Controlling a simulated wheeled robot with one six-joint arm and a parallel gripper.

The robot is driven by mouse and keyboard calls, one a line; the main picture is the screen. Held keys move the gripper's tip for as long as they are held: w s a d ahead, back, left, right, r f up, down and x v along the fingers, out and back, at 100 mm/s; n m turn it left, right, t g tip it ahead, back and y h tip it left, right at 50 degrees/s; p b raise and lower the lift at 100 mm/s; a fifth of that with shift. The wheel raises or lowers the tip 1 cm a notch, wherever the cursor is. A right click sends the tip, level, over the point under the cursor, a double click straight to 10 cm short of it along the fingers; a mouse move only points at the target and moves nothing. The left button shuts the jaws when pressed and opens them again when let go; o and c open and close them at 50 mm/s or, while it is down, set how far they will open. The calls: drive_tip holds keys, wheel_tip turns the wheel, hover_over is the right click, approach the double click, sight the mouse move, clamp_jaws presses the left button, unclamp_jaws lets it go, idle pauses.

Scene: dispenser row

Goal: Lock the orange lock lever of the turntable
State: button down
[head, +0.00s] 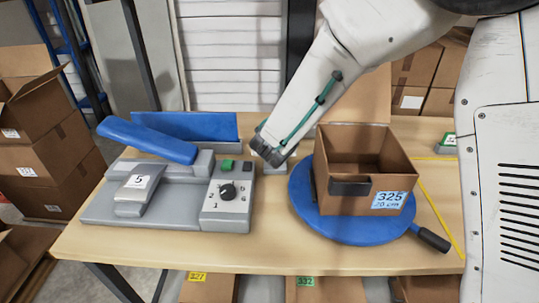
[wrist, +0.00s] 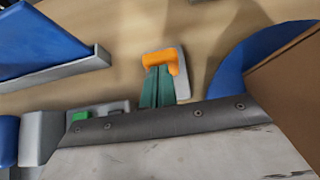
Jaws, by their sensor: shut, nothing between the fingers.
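The blue turntable (head: 305,205) stands on the right part of the table, with an open cardboard box (head: 340,198) labelled 325 on it. The turntable's edge also shows at the right of the wrist view (wrist: 229,72). The orange lock lever (wrist: 158,62) sits on a small grey block (wrist: 182,75) left of the turntable. In the head view the lever is hidden behind my arm. My gripper (wrist: 157,72) is shut and empty, its green fingertips right at the lever's near side. I cannot tell whether they touch it.
A grey machine (head: 110,212) with a blue handle (head: 148,139), a dial (head: 227,191) and a green button (head: 227,165) stands left of my gripper. A blue tray (head: 200,126) lies behind it. A black-gripped turntable handle (head: 433,239) reaches the table's front right.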

drive_tip(key=shift+w+d+r, duration=0.1)
drive_tip(key=shift+w+r, duration=0.05)
drive_tip(key=shift+w, duration=0.35)
drive_tip(key=shift+w+d+r, duration=0.1)
drive_tip(key=shift+w+r, duration=0.05)
drive_tip(key=shift+w, duration=0.3)
drive_tip(key=shift+a, duration=0.1)
drive_tip(key=shift+r, duration=0.15)
drive_tip(key=shift+r, duration=0.65)
drive_tip(key=shift+s, duration=0.1)
drive_tip(key=shift+s+a+r, duration=0.15)
drive_tip(key=shift+s+r, duration=0.05)
drive_tip(key=shift+s, duration=0.1)
drive_tip(key=s+r, duration=0.7)
drive_tip(key=r, duration=0.3)
